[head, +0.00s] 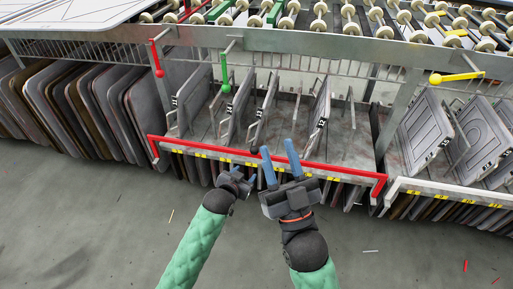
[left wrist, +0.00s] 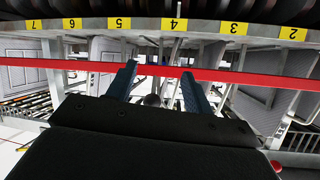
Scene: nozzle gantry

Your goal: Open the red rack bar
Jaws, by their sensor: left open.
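The red rack bar (head: 210,147) runs along the front of the middle rack, above yellow number labels, with bent red ends. It also crosses the left wrist view (left wrist: 260,77). My left gripper (head: 250,181) is low at the rack front, just below the bar in the head view. In the left wrist view its blue fingers (left wrist: 158,70) are apart and overlap the bar near label 4; whether they touch it I cannot tell. My right gripper (head: 280,148) is open and empty, its blue fingers pointing up across the bar's line, partly hiding it.
Grey plates (head: 195,98) stand in the rack. A white bar (head: 450,190) fronts the right rack. The floor in front is mostly clear.

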